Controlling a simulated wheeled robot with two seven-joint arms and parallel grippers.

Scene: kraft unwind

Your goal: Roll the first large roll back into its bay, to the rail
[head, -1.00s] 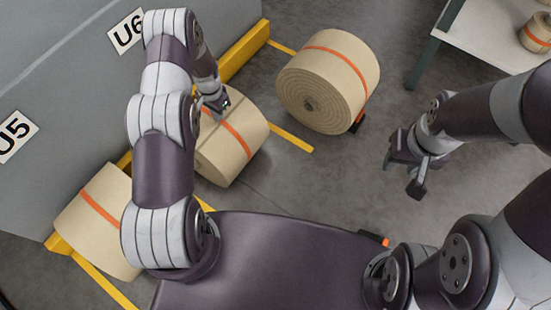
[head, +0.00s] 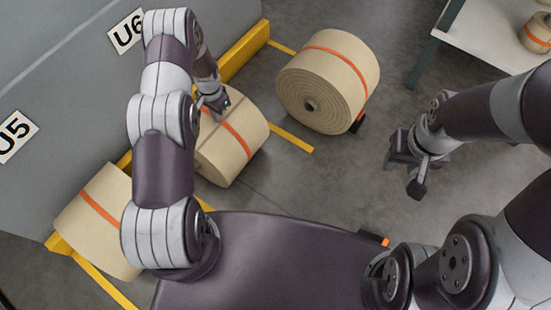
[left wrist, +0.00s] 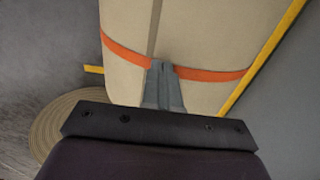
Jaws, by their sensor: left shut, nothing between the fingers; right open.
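A large tan roll with an orange band (head: 238,150) lies on its side by the yellow rail (head: 243,55), partly behind my left arm. My left gripper (head: 221,108) is shut and empty at the top of this roll. In the left wrist view its closed fingers (left wrist: 162,68) lie over the roll (left wrist: 205,35) at the orange band; I cannot tell whether they touch it. The yellow rail's contact with the roll is hidden. My right gripper (head: 404,174) is open and empty over bare floor.
Another large banded roll (head: 335,75) lies to the right, away from the rail. A third roll (head: 95,215) lies at the left, partly behind my arm. Yellow floor lines (head: 292,138) run out from the rail. A table (head: 490,40) stands top right. Floor around my right gripper is clear.

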